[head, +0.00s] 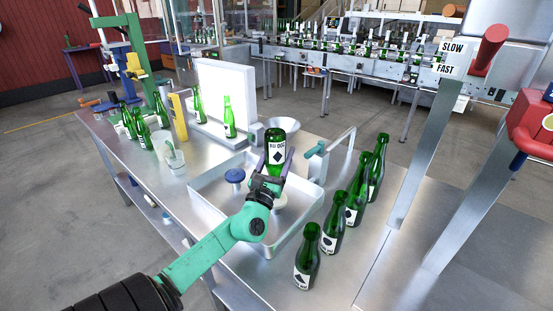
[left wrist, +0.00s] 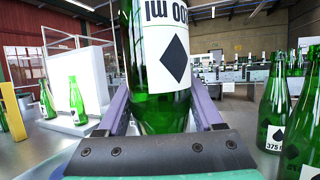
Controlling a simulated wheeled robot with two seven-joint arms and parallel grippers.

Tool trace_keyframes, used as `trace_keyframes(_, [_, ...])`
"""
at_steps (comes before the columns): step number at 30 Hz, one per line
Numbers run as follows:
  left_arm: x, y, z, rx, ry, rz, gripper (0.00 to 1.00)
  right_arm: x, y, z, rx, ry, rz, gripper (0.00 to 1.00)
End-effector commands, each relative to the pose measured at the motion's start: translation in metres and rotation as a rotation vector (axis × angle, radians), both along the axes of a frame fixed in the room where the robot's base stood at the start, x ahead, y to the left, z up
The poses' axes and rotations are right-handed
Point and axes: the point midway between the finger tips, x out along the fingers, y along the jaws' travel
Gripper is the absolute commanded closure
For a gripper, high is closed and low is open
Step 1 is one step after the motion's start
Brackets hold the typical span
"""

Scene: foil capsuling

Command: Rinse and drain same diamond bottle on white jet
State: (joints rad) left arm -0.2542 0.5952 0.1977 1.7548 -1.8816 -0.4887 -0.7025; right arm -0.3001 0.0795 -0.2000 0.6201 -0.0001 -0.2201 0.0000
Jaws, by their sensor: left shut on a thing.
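My left gripper (head: 270,172) is shut on a green diamond bottle (head: 276,148), which it holds above the steel basin (head: 207,202). The bottle is upside down, with its wide base up and its label text inverted. In the left wrist view, the same bottle (left wrist: 165,60) shows a white label with a black diamond between the fingers (left wrist: 160,118). A blue-topped jet (head: 235,176) stands in the basin at the left. A pale round jet top (head: 280,201) shows below my gripper, partly hidden; I cannot tell whether the bottle's mouth touches it. My right gripper is not in view.
Several green bottles, including a front one (head: 307,260), stand in a row right of the basin. More bottles (head: 229,118) stand by a lit white panel (head: 227,88). A teal-handled tap (head: 316,150) rises at the basin's right edge. A SLOW/FAST lever (head: 490,47) stands at right.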

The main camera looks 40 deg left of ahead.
Motion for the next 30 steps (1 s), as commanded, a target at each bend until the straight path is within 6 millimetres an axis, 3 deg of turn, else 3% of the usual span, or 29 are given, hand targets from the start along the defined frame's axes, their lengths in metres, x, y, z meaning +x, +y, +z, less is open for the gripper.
trace_keyframes(6, [-0.003,0.000,0.005,0.000,-0.001,0.000,1.00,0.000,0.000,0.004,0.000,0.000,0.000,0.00])
trace_keyframes(24, [-0.055,-0.001,0.058,0.000,-0.001,0.000,1.00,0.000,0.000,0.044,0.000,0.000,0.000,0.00])
trace_keyframes(30, [-0.060,-0.001,0.061,0.000,-0.002,0.000,1.00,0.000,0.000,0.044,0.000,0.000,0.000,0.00])
